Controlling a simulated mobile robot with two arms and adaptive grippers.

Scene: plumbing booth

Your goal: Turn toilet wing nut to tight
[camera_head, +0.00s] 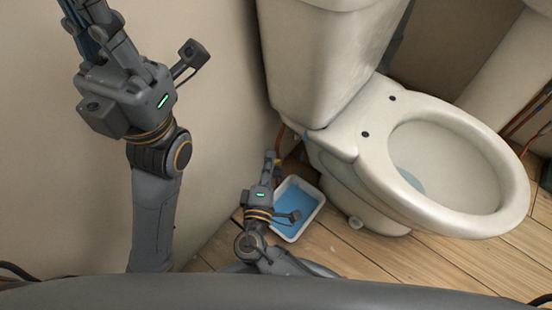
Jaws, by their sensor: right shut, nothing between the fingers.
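The toilet (335,50) stands against the wall, with its tank at the top middle and its open seat and bowl to the right. I cannot make out the wing nut; the space under the tank is small and dark in this view. My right gripper (270,158) is low beside the toilet, below the tank, pointing up in the picture. It is shut and looks empty, near an orange-brown hose (279,137). My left gripper (82,14) is raised at the upper left in front of the wall, well away from the toilet. Its tips are cut off by the top edge.
A white tray with a blue inside (318,190) lies on the wooden floor (340,250) between my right arm and the toilet base. The beige wall (215,100) is close behind both arms. Pipes (530,110) and a pale cylindrical shape (505,65) are at the right.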

